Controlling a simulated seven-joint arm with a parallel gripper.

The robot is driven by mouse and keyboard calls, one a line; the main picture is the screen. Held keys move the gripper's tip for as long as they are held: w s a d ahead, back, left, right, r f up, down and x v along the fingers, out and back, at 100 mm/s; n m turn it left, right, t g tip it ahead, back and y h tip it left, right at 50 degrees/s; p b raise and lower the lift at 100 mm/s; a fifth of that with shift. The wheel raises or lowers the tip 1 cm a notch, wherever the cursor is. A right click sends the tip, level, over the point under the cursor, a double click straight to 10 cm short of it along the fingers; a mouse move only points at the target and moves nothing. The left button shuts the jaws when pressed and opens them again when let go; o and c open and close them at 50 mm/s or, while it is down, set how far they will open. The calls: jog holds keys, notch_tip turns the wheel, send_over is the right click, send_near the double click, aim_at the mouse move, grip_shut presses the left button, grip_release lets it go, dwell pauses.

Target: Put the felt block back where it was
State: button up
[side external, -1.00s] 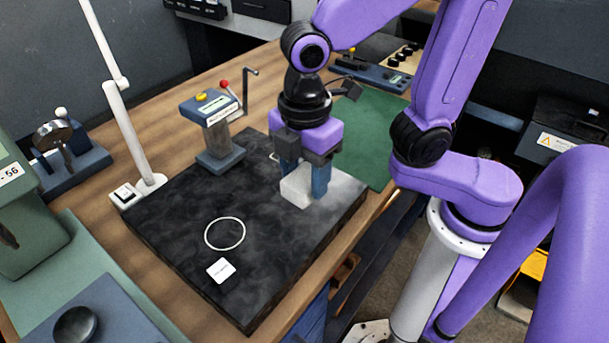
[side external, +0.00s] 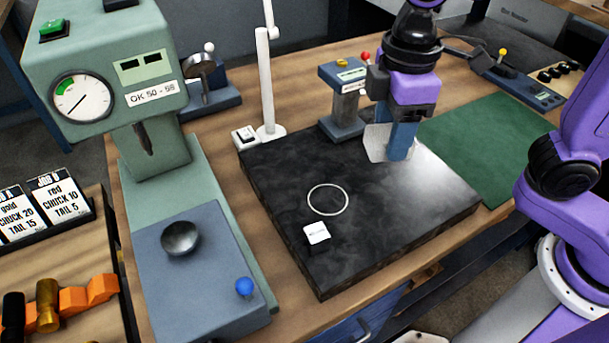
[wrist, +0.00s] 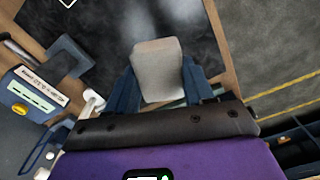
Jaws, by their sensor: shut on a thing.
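The pale grey felt block (side external: 376,143) is between the blue fingers of my gripper (side external: 391,146), over the back part of the dark stone slab (side external: 400,235). My gripper is shut on it. In the wrist view the block (wrist: 157,65) sits between both fingers of my gripper (wrist: 162,92), with its far end sticking out past them. I cannot tell whether its underside touches the slab. A white ring outline (side external: 328,199) on the slab is empty, and a small white label (side external: 316,232) is in front of it.
A gauge stand (side external: 345,100) is close on the left of my gripper. A white lamp post (side external: 264,85) stands at the slab's back left corner. A green mat (side external: 485,145) lies to the right. A green press (side external: 130,90) stands at left. The slab's front is mostly clear.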

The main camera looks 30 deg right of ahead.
jog(key=shift+w+a+r, duration=0.1)
jog(key=shift+w+a, duration=0.1)
jog(key=shift+w, duration=0.1)
jog(key=w+a+f, duration=0.2)
jog(key=w+f, duration=0.1)
jog(key=w+a+f, duration=0.3)
jog(key=w, duration=0.1)
jog(key=w+a+f, duration=0.2)
jog(key=w+f, duration=0.1)
jog(key=shift+w+a, duration=0.25)
jog(key=shift+a, duration=0.15)
jog(key=shift+w+a+f, duration=0.1)
jog(key=shift+w+f, duration=0.05)
jog(key=shift+f, duration=0.85)
jog(key=shift+w+a+f, duration=0.1)
jog(key=shift+f, duration=0.85)
jog(key=shift+f, duration=0.15)
jog(key=o, duration=1)
notch_tip(320, 180, up, 12)
jog(key=shift+r, duration=0.2)
